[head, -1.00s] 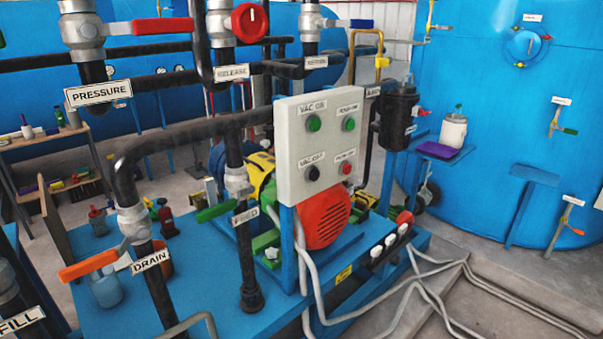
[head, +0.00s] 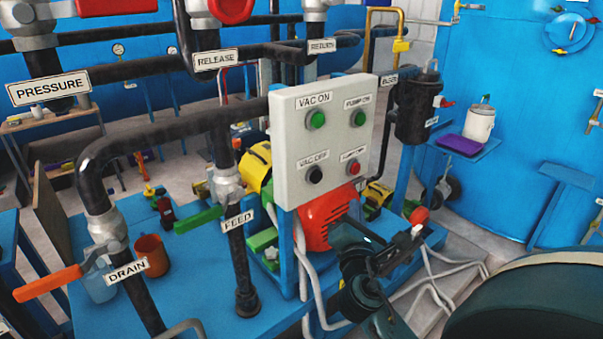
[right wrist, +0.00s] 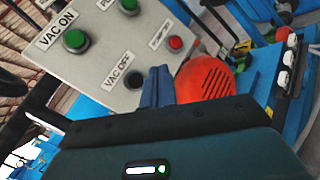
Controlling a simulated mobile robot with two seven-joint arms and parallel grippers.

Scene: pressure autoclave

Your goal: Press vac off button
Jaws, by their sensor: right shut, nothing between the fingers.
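The vac off button (head: 315,174) is a black round button at the lower left of a light grey control panel (head: 336,147). In the right wrist view the vac off button (right wrist: 134,79) is just left of the fingertips. My right gripper (head: 352,222) is in front of the panel, below and right of the button in the head view. In the right wrist view my right gripper (right wrist: 159,72) has its fingers together, with nothing between them. No contact with the button shows. My left gripper is not in view.
The panel also has a green vac on button (head: 316,120), a green pump on button (head: 359,118) and a red button (head: 354,167). A red-orange motor (head: 318,218) is below the panel.

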